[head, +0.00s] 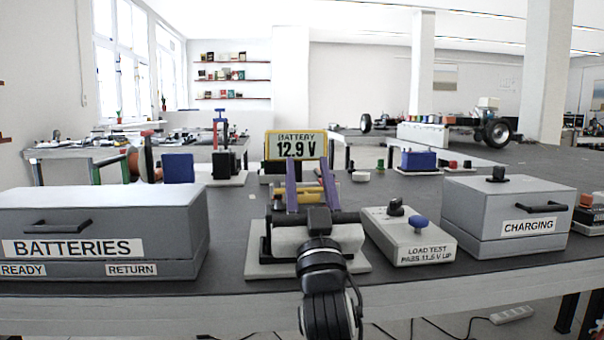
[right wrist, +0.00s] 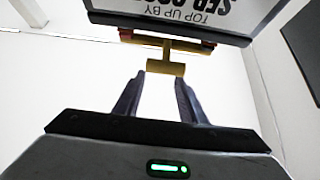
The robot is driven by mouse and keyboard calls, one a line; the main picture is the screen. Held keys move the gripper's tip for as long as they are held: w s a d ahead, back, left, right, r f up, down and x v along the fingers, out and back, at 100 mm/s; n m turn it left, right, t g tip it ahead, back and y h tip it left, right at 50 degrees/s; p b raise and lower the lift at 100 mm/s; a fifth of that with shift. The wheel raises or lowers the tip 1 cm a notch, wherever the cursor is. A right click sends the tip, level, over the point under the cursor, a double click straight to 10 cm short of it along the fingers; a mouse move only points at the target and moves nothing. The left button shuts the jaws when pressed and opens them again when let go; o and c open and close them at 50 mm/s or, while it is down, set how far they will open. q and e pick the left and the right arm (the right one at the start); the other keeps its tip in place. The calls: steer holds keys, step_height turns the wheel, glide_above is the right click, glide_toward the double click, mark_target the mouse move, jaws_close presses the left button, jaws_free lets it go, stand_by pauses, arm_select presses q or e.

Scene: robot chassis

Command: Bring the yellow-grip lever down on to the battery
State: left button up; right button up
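My right gripper (head: 308,175) reaches forward over the middle of the bench, its two purple fingers apart. The yellow grip (head: 305,198) shows behind and between the fingers, partly hidden by them. In the right wrist view the yellow grip (right wrist: 166,68) is a short crossbar at the end of a yellow stem, just at the fingertips of my right gripper (right wrist: 163,82). I see no clear hold on it. A pale grey block, maybe the battery (head: 285,238), sits on a light base under my right wrist, largely hidden. My left gripper is not in view.
A 12.9 V display (head: 296,146) stands behind the stand. The grey BATTERIES box (head: 190,235) is at left. The load test box (head: 410,238) and the CHARGING box (head: 510,205) are at right. A labelled white panel (right wrist: 185,15) lies beyond the grip.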

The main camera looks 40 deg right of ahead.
steer(key=o, duration=0.3)
steer(key=shift+r, duration=0.2)
arm_select(q)
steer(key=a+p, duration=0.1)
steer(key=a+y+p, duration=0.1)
steer(key=p, duration=0.3)
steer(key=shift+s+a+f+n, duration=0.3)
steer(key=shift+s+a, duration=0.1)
arm_select(e)
step_height(320, 180, up, 10)
steer(key=shift+f, duration=0.2)
